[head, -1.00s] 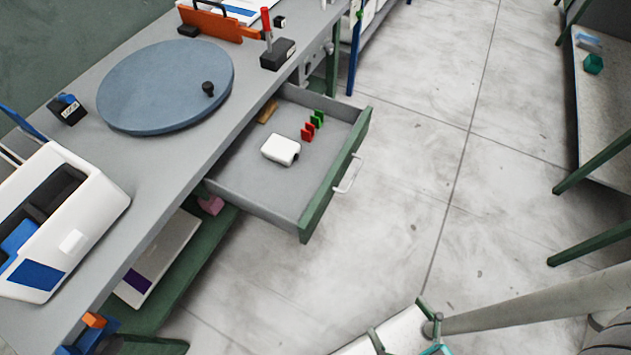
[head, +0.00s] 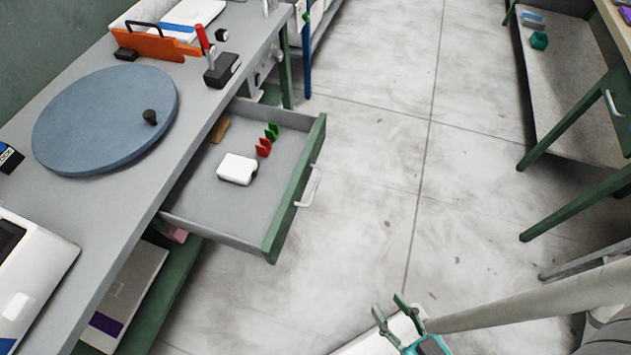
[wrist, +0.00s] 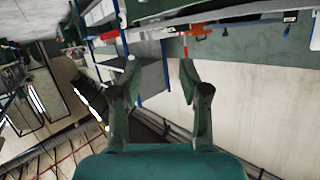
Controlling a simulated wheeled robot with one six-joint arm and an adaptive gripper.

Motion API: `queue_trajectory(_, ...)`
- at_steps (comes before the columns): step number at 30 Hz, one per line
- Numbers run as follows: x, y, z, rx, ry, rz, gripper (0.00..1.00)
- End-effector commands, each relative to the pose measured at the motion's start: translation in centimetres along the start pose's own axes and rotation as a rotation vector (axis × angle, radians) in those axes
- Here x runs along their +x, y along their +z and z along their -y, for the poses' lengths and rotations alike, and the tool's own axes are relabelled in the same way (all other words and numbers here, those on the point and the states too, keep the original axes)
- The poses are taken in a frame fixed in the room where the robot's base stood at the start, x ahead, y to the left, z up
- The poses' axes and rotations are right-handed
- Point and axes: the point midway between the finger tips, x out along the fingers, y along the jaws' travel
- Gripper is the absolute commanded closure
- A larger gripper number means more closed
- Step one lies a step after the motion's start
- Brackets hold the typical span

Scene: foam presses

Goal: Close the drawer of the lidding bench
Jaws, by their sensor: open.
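The drawer (head: 205,190) of the lidding bench is pulled out, with a green front and a white handle (head: 311,186) facing the floor aisle. In it lie a white block (head: 237,169), red and green clips (head: 266,141) and a small tan piece (head: 220,130). The bench (head: 150,215) has a grey top. My gripper (head: 388,312) is in the lower part of the head view, below and right of the drawer, apart from it. In the wrist view my gripper (wrist: 158,75) has its two fingers spread with nothing between them.
Clear concrete floor (head: 370,170) lies right of the drawer. Another green-legged bench (head: 575,115) stands at the right.

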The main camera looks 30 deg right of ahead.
Motion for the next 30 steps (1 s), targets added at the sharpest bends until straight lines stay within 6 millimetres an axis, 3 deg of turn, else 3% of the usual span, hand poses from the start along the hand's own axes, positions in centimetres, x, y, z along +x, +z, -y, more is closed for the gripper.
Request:
queue_trajectory(1, 1.3, 0.9, -0.4, 0.07, 0.023, 0.017, 0.75)
queue_trajectory(4, 4.2, 3.4, -1.3, 0.257, 0.071, 0.073, 1.0)
queue_trajectory(9, 9.2, 7.2, -2.5, 0.592, 0.146, 0.164, 1.0)
queue_trajectory(16, 16.1, 10.2, -3.8, 1.035, 0.227, 0.272, 1.0)
queue_trajectory(23, 22.7, 10.6, -5.3, 1.453, 0.287, 0.383, 1.0)
queue_trajectory(30, 28.4, 8.2, -7.8, 1.846, 0.339, 0.519, 1.0)
